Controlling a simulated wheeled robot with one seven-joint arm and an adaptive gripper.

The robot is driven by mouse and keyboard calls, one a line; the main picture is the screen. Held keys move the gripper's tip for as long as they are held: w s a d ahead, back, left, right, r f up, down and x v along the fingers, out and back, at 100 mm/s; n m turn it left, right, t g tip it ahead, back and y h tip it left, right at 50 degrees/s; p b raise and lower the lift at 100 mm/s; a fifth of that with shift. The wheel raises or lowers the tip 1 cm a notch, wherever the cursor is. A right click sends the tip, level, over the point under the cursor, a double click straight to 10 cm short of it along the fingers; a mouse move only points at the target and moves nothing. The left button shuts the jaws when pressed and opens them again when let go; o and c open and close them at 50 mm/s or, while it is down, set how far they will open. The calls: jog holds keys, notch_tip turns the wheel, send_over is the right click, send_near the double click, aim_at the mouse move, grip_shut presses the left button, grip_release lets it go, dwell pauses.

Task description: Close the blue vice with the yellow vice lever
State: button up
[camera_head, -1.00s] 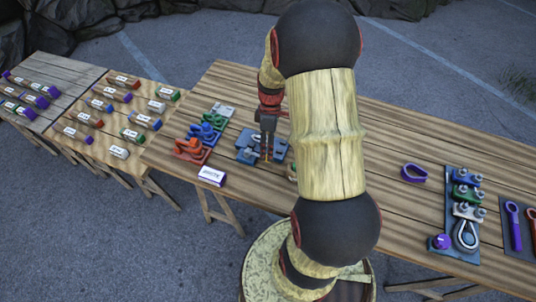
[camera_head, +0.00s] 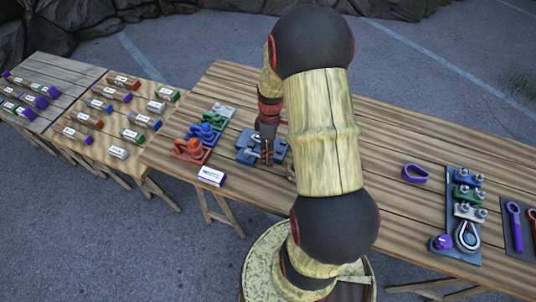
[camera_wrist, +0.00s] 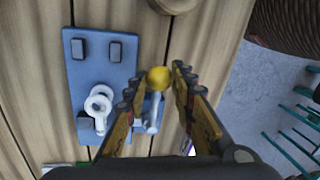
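The blue vice (camera_head: 247,147) is on the middle table, partly hidden by my gripper (camera_head: 267,150) in the head view. The yellow lever knob (camera_wrist: 159,78) tops a pale rod at the plate's right side. My gripper (camera_wrist: 151,85) has its fingers apart, one on each side of the knob. I see no clear contact with the knob.
Orange, blue and green clamps (camera_head: 190,148) stand left of the vice. A white-and-purple labelled box (camera_head: 211,176) lies near the table's front edge. A purple loop (camera_head: 414,173) and a rack of fittings (camera_head: 462,210) are far right. The table between is largely clear.

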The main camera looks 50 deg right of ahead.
grip_shut()
dwell(0.3)
